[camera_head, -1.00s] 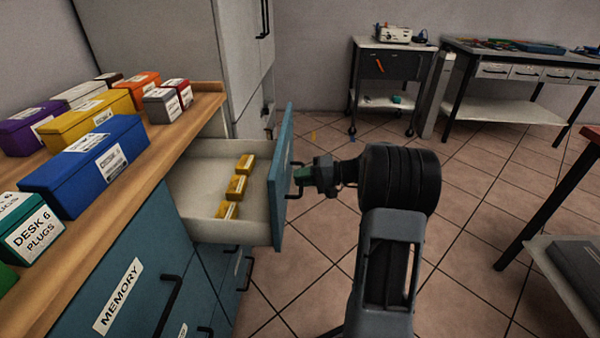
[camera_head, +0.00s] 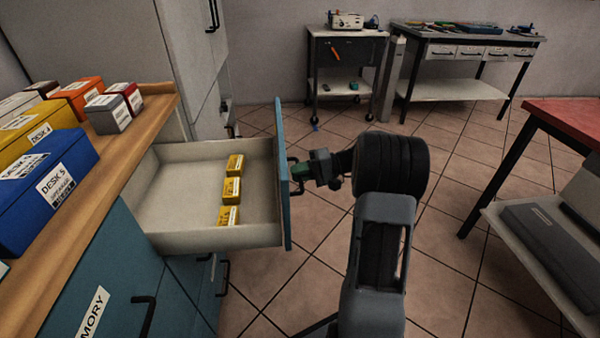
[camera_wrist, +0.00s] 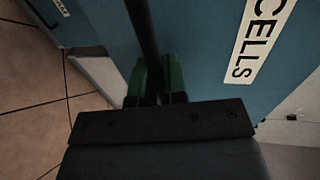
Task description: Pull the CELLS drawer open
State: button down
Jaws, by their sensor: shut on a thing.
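The CELLS drawer (camera_head: 207,240) is pulled well out of the teal cabinet in the head view. Its tray holds several yellow labelled boxes (camera_head: 231,190) in a row near the front. Its teal front panel (camera_head: 283,180) is seen nearly edge-on. My gripper (camera_head: 297,174) is at the outer side of that panel, shut on the drawer's handle. In the wrist view the two green fingers (camera_wrist: 159,82) close on the dark handle bar (camera_wrist: 143,32). The white CELLS label (camera_wrist: 262,38) is beside them on the teal front.
A wooden worktop (camera_head: 110,170) at left carries several coloured boxes. The MEMORY drawer (camera_head: 110,290) below it is shut. A red-topped table (camera_head: 570,120) stands at right. A small cart (camera_head: 345,65) and workbench (camera_head: 460,55) stand at the back. Tiled floor between is clear.

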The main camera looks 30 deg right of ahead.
jog(key=c, duration=1.2)
grip_release()
jog(key=shift+s, duration=0.1)
jog(key=shift+d, duration=0.1)
jog(key=p+v, duration=0.4)
jog(key=v, duration=0.9)
jog(key=shift+d, duration=0.35)
jog(key=shift+s, duration=0.1)
jog(key=s+a+r+g+h+p, duration=0.3)
jog(key=a+r+g+h+p, duration=0.2)
jog(key=a+r+p, duration=1)
jog(key=s+a+r+n+t+h+p, duration=0.1)
jog(key=s+a+r+h+p, duration=0.3)
jog(key=r+p, duration=0.4)
jog(key=s+a+r+n+t+h+p, duration=0.2)
jog(key=s+a+r+n+h+p, duration=0.1)
jog(key=s+a+r+h+p, duration=0.2)
notch_tip(320, 180, up, 5)
jog(key=s+p, duration=0.2)
jog(key=p, duration=0.2)
jog(key=shift+s+h, duration=0.3)
jog(key=shift+s, duration=0.05)
